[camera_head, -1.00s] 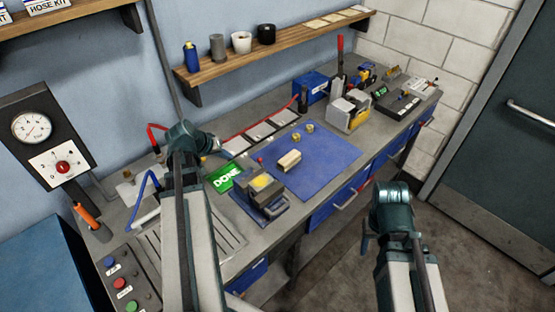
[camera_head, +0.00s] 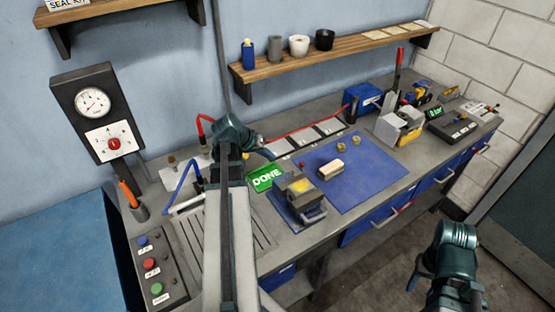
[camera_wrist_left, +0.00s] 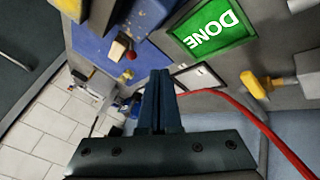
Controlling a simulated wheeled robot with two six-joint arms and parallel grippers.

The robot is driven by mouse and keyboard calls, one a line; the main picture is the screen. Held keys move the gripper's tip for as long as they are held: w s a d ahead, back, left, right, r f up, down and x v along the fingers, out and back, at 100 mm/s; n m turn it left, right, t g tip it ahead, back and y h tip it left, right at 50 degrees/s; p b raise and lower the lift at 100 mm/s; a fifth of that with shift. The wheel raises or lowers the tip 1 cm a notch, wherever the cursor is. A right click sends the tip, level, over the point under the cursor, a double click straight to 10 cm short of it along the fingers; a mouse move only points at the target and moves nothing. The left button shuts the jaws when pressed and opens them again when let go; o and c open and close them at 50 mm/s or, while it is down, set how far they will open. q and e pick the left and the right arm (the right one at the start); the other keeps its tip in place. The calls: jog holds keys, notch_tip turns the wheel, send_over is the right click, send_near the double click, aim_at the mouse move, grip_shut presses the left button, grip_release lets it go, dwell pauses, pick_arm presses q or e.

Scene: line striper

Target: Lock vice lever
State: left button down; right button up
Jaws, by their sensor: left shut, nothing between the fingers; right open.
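The vice (camera_head: 300,188) is a grey block with a yellow patch on top, on the bench at the blue mat's left edge. A small red knob (camera_head: 302,165) shows behind it, perhaps the lever's end; it also shows in the left wrist view (camera_wrist_left: 130,55). The lever's position is unclear. My left gripper (camera_head: 272,154) is above the bench, behind and left of the vice, touching nothing I can make out. In the left wrist view its fingers (camera_wrist_left: 160,75) are together and empty. My right gripper (camera_head: 416,280) is open, low in front of the bench, away from the vice.
A pale block (camera_head: 331,169) and brass pieces lie on the blue mat (camera_head: 372,178). A red hose (camera_head: 310,134) runs along the back. A grey machine (camera_head: 398,128) stands further right.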

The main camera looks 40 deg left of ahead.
pick_arm(q)
jog(key=b+x, duration=0.6)
jog(key=x, duration=0.3)
jog(key=shift+s+f+b, duration=0.1)
jog(key=shift+f+b, duration=0.1)
jog(key=shift+b, duration=0.2)
jog(key=w+d, duration=0.1)
jog(key=w+d+r+p, duration=0.1)
jog(key=d, duration=0.1)
jog(key=shift+w, duration=0.2)
jog(key=shift+r, duration=0.1)
jog(key=shift+s+d+r+y, duration=0.15)
jog(key=shift+d+y, duration=0.15)
jog(key=shift+d, duration=0.05)
